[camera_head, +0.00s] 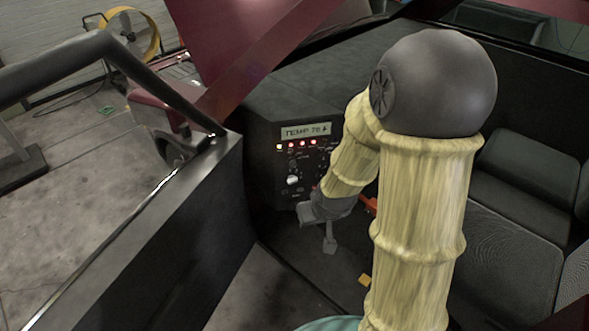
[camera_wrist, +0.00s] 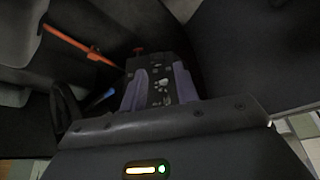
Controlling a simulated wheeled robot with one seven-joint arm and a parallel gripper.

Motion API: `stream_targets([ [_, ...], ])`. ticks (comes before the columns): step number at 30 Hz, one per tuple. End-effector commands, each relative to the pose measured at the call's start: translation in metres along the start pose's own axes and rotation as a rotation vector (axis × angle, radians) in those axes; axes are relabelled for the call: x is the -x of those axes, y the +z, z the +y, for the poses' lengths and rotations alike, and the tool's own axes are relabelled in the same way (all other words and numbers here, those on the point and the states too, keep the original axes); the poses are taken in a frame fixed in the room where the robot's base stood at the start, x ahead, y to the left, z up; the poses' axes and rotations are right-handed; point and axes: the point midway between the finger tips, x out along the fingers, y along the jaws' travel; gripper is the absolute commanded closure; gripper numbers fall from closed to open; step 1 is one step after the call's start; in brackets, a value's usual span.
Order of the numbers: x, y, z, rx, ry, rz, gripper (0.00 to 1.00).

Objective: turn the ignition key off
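A dark dashboard panel (camera_head: 290,160) faces me in the head view, with a lit display reading about "TEMP 78", a row of small lights, and several knobs. I cannot make out the ignition key for certain; a pale knob-like piece (camera_head: 293,180) shows low on the panel. My gripper (camera_head: 312,212) is at the panel's lower right, partly hidden by my wrist. In the wrist view its two purplish fingers stand apart, so my gripper (camera_wrist: 161,82) is open. Small pale pieces (camera_wrist: 164,98) on the dark panel show between the fingers; contact cannot be told.
An orange bar (camera_wrist: 75,42) and a blue piece (camera_wrist: 100,98) lie left of the fingers. Dark seats (camera_head: 520,190) fill the right, and a dark door (camera_head: 160,240) stands at the left. A yellow fan (camera_head: 130,30) stands on the floor outside.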

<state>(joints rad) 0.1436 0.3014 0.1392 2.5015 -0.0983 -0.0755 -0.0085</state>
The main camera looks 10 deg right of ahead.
Motion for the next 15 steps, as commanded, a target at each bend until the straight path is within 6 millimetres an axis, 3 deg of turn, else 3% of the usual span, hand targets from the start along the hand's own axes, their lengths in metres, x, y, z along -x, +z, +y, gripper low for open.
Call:
stream_targets([
  [1,-0.018,-0.004,0.0,0.002,-0.018,0.023,0.69],
  [6,-0.066,-0.023,-0.007,0.005,-0.09,0.144,0.69],
  [15,-0.13,-0.048,-0.024,-0.088,-0.247,0.394,0.69],
])
